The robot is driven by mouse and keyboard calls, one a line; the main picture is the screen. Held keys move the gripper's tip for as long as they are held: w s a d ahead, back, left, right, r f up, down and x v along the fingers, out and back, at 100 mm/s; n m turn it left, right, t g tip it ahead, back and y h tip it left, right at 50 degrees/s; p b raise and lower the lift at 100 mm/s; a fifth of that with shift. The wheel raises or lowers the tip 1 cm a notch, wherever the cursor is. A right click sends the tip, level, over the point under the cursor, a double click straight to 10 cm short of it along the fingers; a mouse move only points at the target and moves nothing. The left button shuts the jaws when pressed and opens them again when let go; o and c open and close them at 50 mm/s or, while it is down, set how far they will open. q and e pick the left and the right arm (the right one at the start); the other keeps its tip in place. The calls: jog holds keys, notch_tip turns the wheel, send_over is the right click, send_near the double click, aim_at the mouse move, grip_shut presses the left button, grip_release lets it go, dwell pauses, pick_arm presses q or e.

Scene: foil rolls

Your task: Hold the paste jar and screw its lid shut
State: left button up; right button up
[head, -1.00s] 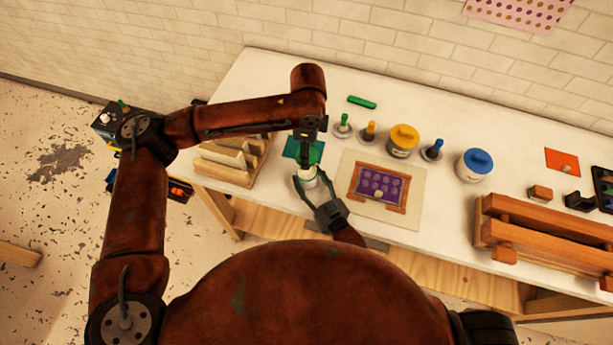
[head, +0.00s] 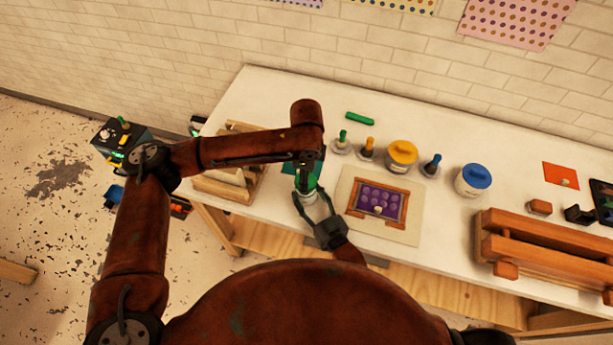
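The paste jar (head: 312,207) is a small pale jar near the table's front edge, left of the purple tray. My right gripper (head: 313,200) comes up from below, its two fingers on either side of the jar, closed around it. My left gripper (head: 306,185) points down from above, its fingers at the jar's top. Green shows around these fingertips, probably the lid, but the fingers largely hide it, and their grip on it is unclear.
A purple tray (head: 379,201) in a wooden frame sits to the right. A wooden rack (head: 232,185) is on the left.

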pick_arm(q)
jog(key=shift+f, duration=0.15)
jog(key=shift+f, duration=0.75)
jog(key=shift+f, duration=0.55)
